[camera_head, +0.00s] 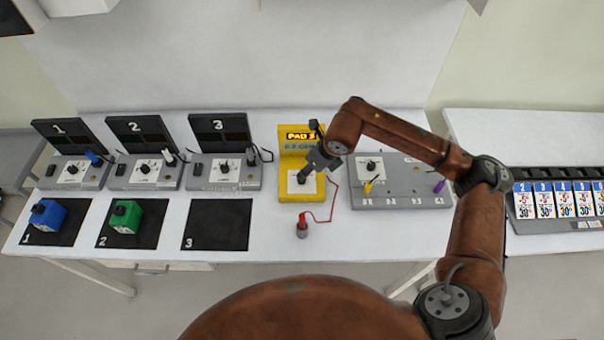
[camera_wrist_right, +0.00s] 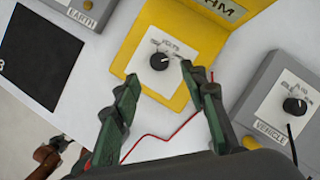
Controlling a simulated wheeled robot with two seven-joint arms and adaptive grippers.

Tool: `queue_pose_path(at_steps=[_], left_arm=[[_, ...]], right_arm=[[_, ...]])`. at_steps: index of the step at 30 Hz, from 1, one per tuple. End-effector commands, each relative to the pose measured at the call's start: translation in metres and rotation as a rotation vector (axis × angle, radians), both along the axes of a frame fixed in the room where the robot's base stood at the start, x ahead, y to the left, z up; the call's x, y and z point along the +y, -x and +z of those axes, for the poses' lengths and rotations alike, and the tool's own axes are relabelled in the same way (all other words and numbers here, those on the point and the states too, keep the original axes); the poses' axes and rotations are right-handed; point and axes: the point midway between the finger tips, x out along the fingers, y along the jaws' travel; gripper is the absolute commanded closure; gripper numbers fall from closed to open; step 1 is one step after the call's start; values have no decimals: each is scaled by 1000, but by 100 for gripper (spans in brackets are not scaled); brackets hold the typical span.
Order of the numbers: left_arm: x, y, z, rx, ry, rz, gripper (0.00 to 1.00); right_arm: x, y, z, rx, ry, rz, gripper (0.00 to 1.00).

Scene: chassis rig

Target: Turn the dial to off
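A yellow meter box (camera_head: 288,158) stands at the back middle of the table, with a black dial on a white plate marked VOLTS. In the right wrist view the dial (camera_wrist_right: 160,62) sits on the yellow meter's face, just beyond and between my fingertips. Its pointer's exact setting is too small to read.
A red lead runs from the meter to a red probe (camera_head: 302,228). A grey panel (camera_head: 410,195) with another dial stands right of the meter. Numbered stations with dials line the left. Blue (camera_head: 47,214) and green (camera_head: 126,216) boxes sit on black mats; mat 3 (camera_head: 217,225) is bare.

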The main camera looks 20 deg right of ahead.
Motion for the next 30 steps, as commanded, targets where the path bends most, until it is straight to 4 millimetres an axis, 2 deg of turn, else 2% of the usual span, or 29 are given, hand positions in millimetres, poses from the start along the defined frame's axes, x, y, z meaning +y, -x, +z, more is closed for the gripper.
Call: queue_pose_path(at_steps=[9, 15, 26, 30], left_arm=[[0, 6, -1, 7, 0, 1, 60], [0, 6, -1, 8, 0, 1, 60], [0, 4, -1, 5, -1, 1, 60], [0, 2, -1, 2, 0, 1, 60]], right_arm=[[9, -14, -43, 3, 2, 0, 60], [12, -22, -64, 3, 1, -2, 60], [13, -24, -70, 2, 0, 0, 60], [13, -24, -69, 2, 0, 0, 69]])
